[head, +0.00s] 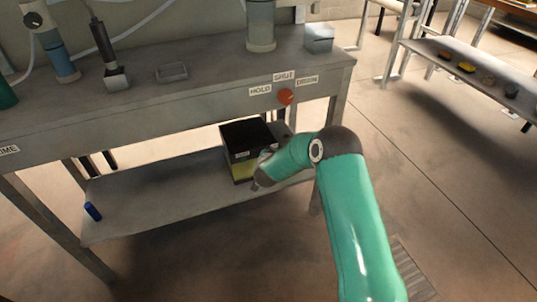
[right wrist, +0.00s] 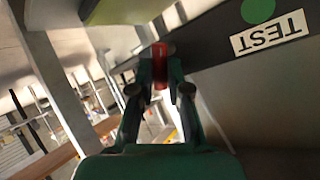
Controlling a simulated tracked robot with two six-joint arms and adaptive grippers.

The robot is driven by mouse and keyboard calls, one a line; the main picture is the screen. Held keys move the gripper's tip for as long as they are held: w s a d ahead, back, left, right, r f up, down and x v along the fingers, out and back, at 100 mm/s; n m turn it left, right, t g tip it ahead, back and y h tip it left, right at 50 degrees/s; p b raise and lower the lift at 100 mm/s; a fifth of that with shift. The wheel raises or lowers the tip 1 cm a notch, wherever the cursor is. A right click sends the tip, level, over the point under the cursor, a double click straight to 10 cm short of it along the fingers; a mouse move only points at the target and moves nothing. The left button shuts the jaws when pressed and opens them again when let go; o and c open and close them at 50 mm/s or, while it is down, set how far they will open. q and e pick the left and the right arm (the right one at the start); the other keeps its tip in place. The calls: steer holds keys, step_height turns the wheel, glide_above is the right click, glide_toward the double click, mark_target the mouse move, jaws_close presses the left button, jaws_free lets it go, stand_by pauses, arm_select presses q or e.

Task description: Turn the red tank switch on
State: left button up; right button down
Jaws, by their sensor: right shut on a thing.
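In the right wrist view, my right gripper (right wrist: 160,72) is shut on a small red switch (right wrist: 161,50), with one finger on each side of it. The switch sits by a dark panel (right wrist: 215,47) that carries an upside-down TEST label and a green round button. In the head view, my right arm reaches down to a box (head: 245,134) with a dark top and yellow-green lower front on the lower shelf. The gripper (head: 257,184) is small there, at the box's front right, and the red switch cannot be made out. My left gripper is out of view.
A metal workbench (head: 180,100) stands above the shelf (head: 150,205). An orange-red knob (head: 285,96) with HOLD, SHUT and DRAIN labels is on its front edge. A blue cylinder (head: 92,211) lies at the shelf's left. Another rack (head: 480,75) stands at the right.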

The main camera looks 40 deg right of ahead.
steer(key=shift+d, duration=0.15)
stand_by(0.4)
steer(key=c, duration=1.4)
jaws_free()
steer(key=v, duration=1.2)
steer(key=shift+d, duration=0.1)
